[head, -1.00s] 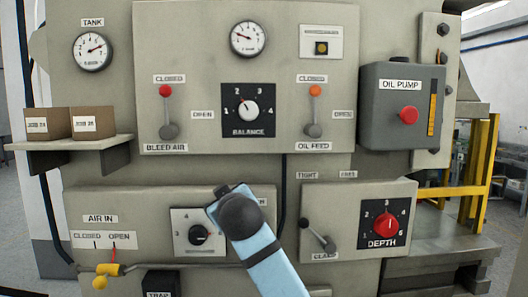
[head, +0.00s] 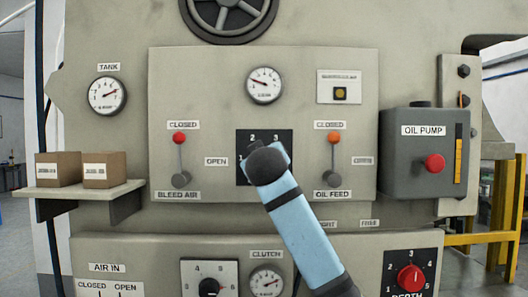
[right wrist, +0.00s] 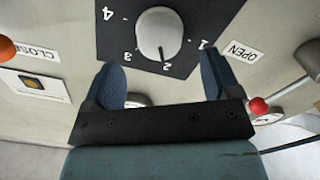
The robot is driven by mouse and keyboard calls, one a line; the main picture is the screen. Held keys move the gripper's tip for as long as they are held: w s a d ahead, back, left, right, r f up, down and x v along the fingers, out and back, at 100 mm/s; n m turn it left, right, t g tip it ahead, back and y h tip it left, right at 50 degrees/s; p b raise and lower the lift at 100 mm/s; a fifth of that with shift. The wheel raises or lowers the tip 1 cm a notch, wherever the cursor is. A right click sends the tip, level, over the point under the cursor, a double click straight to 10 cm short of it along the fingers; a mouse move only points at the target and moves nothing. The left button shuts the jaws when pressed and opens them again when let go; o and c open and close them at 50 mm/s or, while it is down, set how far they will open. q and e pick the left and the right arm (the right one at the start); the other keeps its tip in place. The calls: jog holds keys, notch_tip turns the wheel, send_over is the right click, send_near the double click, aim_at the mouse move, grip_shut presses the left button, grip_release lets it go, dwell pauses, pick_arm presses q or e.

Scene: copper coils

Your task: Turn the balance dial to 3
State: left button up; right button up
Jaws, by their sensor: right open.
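The balance dial's black plate (head: 272,139) is on the middle panel, its knob hidden behind my right arm in the head view. In the right wrist view the pale round knob (right wrist: 160,33) shows upside down on its black plate, with its dark pointer line towards the 2. My right gripper (right wrist: 161,80) is open and empty, its two blue fingers apart. In that view the fingers lie below the knob, and the knob is not between their tips. In the head view my right arm's end (head: 266,162) covers the dial. My left gripper is not in view.
The bleed air lever (head: 180,160) stands left of the dial and the oil feed lever (head: 333,160) right of it. The oil pump box (head: 424,165) juts out at the right. A shelf (head: 130,190) with two boxes is at the left. A handwheel (head: 229,12) is above.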

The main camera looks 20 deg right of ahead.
jog(key=p+x, duration=0.1)
jog(key=x, duration=0.4)
jog(key=shift+s, duration=0.1)
jog(key=c, duration=0.9)
